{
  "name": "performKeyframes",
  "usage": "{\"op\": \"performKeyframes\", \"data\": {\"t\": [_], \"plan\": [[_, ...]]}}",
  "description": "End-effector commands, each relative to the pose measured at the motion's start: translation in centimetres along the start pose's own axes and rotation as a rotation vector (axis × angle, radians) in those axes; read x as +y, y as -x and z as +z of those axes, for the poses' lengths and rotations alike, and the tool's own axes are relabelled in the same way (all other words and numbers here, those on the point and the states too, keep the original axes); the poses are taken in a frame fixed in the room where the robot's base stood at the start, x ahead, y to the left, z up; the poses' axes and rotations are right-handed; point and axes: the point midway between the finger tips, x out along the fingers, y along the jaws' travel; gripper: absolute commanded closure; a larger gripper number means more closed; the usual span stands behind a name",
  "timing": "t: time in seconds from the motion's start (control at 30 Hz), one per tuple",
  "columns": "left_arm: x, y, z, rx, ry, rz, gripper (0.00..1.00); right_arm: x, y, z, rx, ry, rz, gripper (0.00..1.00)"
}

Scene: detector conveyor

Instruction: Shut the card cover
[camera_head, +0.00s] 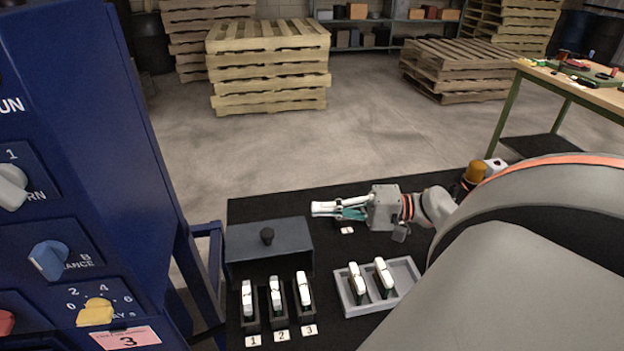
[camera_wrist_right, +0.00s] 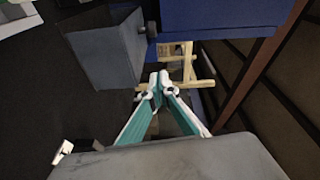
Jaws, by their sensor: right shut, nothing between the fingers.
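The card cover appears to be the grey box-like piece with a black knob (camera_head: 268,246) on the dark table. It stands behind several dark slots that hold white-topped cards (camera_head: 276,292), labelled 1, 2 and 3. The cards are exposed in front of it. I cannot tell how it is hinged. My right gripper (camera_head: 318,209) is shut and empty, pointing left, just beyond the cover's far right corner and apart from it. In the right wrist view, the closed fingertips (camera_wrist_right: 160,82) lie below and right of the grey cover (camera_wrist_right: 105,50). My left gripper is not in view.
A light grey tray (camera_head: 405,272) with two more cards sits right of the slots. A tall blue control cabinet (camera_head: 110,130) stands at left. A small white label (camera_head: 347,230) lies under the gripper. Pallets (camera_head: 268,70) and a workbench (camera_head: 600,95) are farther off.

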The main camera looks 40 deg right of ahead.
Motion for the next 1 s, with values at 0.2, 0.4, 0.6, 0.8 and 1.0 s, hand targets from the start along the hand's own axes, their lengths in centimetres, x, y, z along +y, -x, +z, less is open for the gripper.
{"op": "performKeyframes", "data": {"t": [0.2, 0.4, 0.6, 0.8, 1.0], "plan": [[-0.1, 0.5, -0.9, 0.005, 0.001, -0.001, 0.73, -0.4, -4.4, -0.1, -0.001, 0.001, -0.005, 1.0], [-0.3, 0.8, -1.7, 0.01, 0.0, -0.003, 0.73, -0.4, -8.2, -0.1, 0.0, 0.002, -0.005, 1.0], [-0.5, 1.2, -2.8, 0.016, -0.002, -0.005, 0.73, -0.2, -8.6, 2.8, 0.0, -0.002, -0.001, 1.0], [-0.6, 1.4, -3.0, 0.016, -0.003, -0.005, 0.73, -0.1, -8.9, 3.8, 0.001, 0.0, 0.0, 1.0], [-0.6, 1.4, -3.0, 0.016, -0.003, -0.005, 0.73, 0.0, -8.9, 3.9, 0.0, 0.0, 0.001, 1.0]]}}
